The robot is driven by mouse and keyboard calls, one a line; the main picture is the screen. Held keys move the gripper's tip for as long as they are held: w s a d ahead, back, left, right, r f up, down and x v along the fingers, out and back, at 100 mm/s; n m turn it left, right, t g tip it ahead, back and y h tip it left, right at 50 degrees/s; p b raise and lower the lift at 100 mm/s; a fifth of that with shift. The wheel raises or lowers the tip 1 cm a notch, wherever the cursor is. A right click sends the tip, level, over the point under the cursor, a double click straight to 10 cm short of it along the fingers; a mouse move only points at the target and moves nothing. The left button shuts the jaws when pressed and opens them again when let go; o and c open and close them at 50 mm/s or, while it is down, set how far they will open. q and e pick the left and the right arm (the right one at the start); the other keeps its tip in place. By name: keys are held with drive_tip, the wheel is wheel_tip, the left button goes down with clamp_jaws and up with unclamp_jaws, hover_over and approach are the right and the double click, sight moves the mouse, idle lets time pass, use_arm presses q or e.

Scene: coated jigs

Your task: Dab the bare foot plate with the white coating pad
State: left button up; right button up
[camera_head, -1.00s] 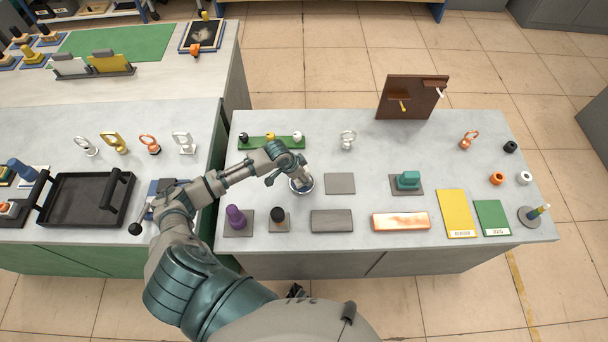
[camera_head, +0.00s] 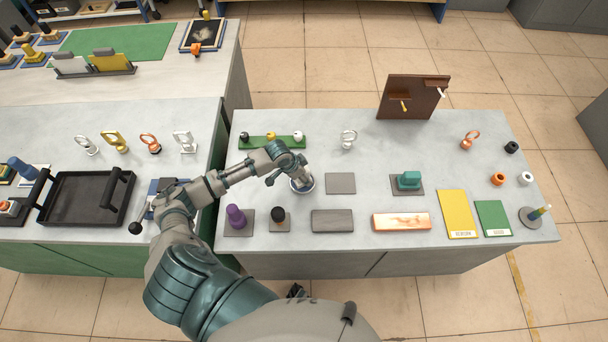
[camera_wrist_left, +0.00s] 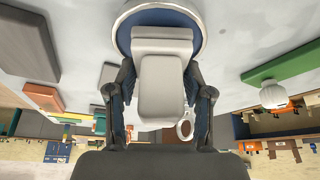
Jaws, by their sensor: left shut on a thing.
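My left gripper (camera_head: 300,178) is shut on the pale handle of the white coating pad (camera_wrist_left: 162,85); in the wrist view its fingers close on both sides of it. The pad's base is over a round blue dish with a pale rim (camera_wrist_left: 200,50); the same dish (camera_head: 303,189) shows under the gripper in the head view, and the contact is hidden. A bare flat grey plate (camera_head: 340,183) lies just right of the dish. A darker grey plate (camera_head: 332,220) lies in front of it. I cannot tell which is the foot plate.
A purple pad (camera_head: 235,215) and a black-topped pad (camera_head: 278,215) stand near the front left. A teal block (camera_head: 409,180) sits on a plate to the right, behind a mottled orange plate (camera_head: 401,221). A green strip (camera_head: 258,143) with knobs and a ring stand (camera_head: 348,138) stand behind.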

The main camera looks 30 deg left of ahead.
sight(307, 168)
use_arm(q)
drive_tip(key=shift+f, duration=0.45)
use_arm(e)
drive_tip(key=shift+f, duration=0.1)
idle(0.5)
use_arm(q)
drive_tip(key=shift+s, duration=0.1)
drive_tip(key=shift+r, duration=0.1)
drive_tip(key=shift+r+p, duration=0.5)
drive_tip(key=shift+p, duration=0.05)
drive_tip(key=shift+r+p, duration=0.65)
drive_tip(key=shift+p, duration=0.05)
drive_tip(key=shift+r, duration=0.2)
wheel_tip(307, 168, up, 2)
drive_tip(key=p, duration=0.3)
drive_tip(key=shift+r, duration=0.2)
drive_tip(key=shift+r+p, duration=0.9)
drive_tip(key=shift+p, duration=0.25)
use_arm(e)
drive_tip(key=s+d+r, duration=0.1)
drive_tip(key=s+r, duration=0.3)
drive_tip(key=s, duration=0.3)
drive_tip(key=shift+d, duration=0.3)
